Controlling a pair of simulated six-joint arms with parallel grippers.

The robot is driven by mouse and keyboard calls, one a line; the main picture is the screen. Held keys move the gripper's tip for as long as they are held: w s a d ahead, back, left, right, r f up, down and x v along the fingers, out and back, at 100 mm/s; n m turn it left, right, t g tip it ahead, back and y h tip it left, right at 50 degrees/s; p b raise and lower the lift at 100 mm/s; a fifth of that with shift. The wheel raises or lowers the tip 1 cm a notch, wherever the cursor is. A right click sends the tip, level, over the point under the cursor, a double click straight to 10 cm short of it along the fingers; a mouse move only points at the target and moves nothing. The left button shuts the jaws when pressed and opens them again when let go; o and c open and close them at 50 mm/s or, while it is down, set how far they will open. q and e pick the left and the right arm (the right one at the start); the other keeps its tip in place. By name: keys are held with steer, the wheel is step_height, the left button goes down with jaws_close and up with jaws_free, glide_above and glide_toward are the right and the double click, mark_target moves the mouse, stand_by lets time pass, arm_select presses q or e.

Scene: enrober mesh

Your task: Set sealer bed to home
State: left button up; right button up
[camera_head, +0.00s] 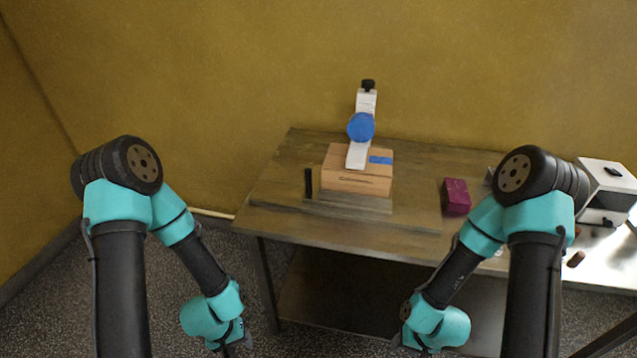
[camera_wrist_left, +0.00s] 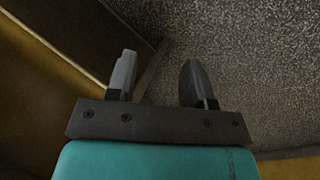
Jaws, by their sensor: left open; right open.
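The sealer (camera_head: 361,128) stands on the wooden table, with a white upright arm, a blue round part and a black knob on top. A brown carton (camera_head: 357,182) sits under the white arm on a grey stepped base, the likely bed (camera_head: 348,203). A short black upright piece (camera_head: 308,183) stands at the base's left end. My left gripper (camera_head: 236,347) hangs low in front of the table's left side. In the left wrist view my left gripper (camera_wrist_left: 158,82) is open and empty. My right gripper (camera_head: 424,349) is low in front of the table, its fingers mostly cut off.
A purple box (camera_head: 456,196) lies on the table (camera_head: 277,189) to the right of the sealer. A white machine (camera_head: 606,190) and small items stand on a pale surface at far right. The table's left part is clear. A yellow wall rises behind.

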mark_target(306, 178)
arm_select(q)
steer(key=w+d+r+n+h, duration=0.2)
steer(key=d+r+n+h, duration=0.3)
steer(key=d+r+n, duration=0.5)
steer(key=w+a+r+n+t, duration=0.1)
steer(key=w+r+n+t, duration=0.3)
steer(key=w+r+n, duration=0.1)
steer(key=w+a+r+n+t+h, duration=0.1)
steer(key=w+r+n+t, duration=0.4)
steer(key=w, duration=0.5)
steer(key=w+a+r+n+t+h, duration=0.1)
steer(key=w+r+n+t, duration=0.4)
steer(key=w+r, duration=0.3)
steer(key=shift+w+a, duration=0.15)
steer(key=shift+w, duration=0.1)
steer(key=x, duration=1.7)
steer(key=shift+d+r, duration=0.2)
steer(key=shift+r, duration=0.15)
steer(key=shift+c, duration=0.5)
